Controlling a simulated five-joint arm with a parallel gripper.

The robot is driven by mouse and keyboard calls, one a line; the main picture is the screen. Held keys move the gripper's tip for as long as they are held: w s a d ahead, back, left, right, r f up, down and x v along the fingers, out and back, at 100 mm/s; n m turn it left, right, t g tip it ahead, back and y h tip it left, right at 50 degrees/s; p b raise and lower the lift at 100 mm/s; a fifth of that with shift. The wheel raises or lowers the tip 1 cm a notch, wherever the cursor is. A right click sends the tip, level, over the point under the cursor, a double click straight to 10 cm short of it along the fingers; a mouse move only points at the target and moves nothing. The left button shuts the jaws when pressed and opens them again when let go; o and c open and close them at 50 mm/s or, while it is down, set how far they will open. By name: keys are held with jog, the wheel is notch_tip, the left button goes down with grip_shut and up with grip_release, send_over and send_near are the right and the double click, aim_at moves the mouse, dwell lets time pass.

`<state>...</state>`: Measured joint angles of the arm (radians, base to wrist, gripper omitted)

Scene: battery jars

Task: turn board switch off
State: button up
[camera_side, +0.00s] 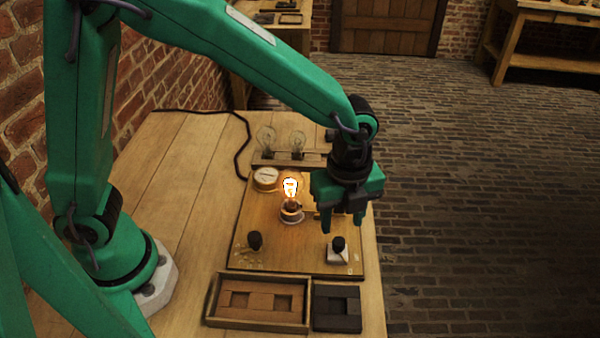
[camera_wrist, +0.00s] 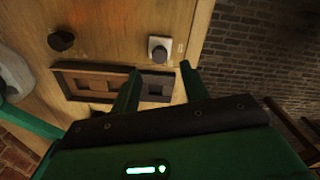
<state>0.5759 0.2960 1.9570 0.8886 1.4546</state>
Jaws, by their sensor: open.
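The wooden board (camera_side: 290,257) lies on the table with a lit bulb (camera_side: 290,187) in its middle. The likely board switch, a black knob on a white square base (camera_side: 337,254), sits at the board's near right corner. It also shows in the wrist view, as a white plate with a dark knob (camera_wrist: 159,48). My gripper (camera_side: 342,226) is open and empty, fingers pointing down, above the board's right side near the switch. In the wrist view my fingertips (camera_wrist: 160,70) are apart, and the switch appears just beyond them. I see no contact.
A second black knob (camera_side: 255,240) stands on the board's near left. A round white-topped part (camera_side: 266,178) sits at the back left. Two unlit bulbs (camera_side: 266,138) stand in a rack behind. A wooden tray (camera_side: 214,308) and a dark block (camera_side: 337,318) lie in front.

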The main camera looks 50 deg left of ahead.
aim_at(339, 241)
jog(key=shift+f, duration=2.9)
grip_shut()
